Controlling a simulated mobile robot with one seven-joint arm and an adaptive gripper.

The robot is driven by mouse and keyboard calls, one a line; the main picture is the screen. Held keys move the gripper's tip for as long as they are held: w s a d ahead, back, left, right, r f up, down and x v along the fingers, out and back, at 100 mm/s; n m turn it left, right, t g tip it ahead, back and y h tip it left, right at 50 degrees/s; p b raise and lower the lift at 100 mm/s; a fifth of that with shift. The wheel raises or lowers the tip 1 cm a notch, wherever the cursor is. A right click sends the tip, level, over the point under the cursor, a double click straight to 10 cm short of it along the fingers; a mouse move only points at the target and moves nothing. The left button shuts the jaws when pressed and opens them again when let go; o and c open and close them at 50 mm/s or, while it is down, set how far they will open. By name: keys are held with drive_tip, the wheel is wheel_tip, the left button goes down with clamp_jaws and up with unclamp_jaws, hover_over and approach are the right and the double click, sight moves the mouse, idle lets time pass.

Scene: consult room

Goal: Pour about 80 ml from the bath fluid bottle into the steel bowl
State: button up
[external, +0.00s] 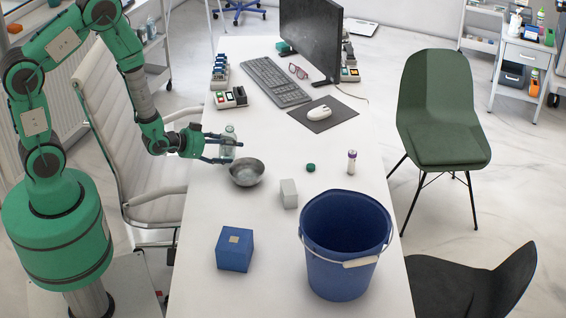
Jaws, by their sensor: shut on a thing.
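The steel bowl (246,173) sits upright on the white table, left of its middle. A small clear bottle (229,135) stands out between the fingers of my gripper (226,149), just behind the bowl. My gripper is shut on this bottle, which looks upright. I cannot tell whether the bottle touches the table. Its label and fluid level are too small to read, and its lower part is hidden by the fingers and the bowl. A small green cap (310,168) lies on the table to the right of the bowl.
Keyboard (275,81), mouse (318,113) and monitor (312,38) are farther back.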

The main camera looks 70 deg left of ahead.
sight(223, 136)
drive_tip(key=shift+r+n+h, duration=0.3)
drive_tip(key=shift+h, duration=0.1)
drive_tip(key=shift+n+t+h, duration=0.3)
drive_tip(key=shift+n+h, duration=0.1)
drive_tip(key=shift+n, duration=0.2)
drive_tip(key=shift+d+r+p, duration=0.1)
drive_tip(key=shift+r+p, duration=0.8)
drive_tip(key=shift+r, duration=1.1)
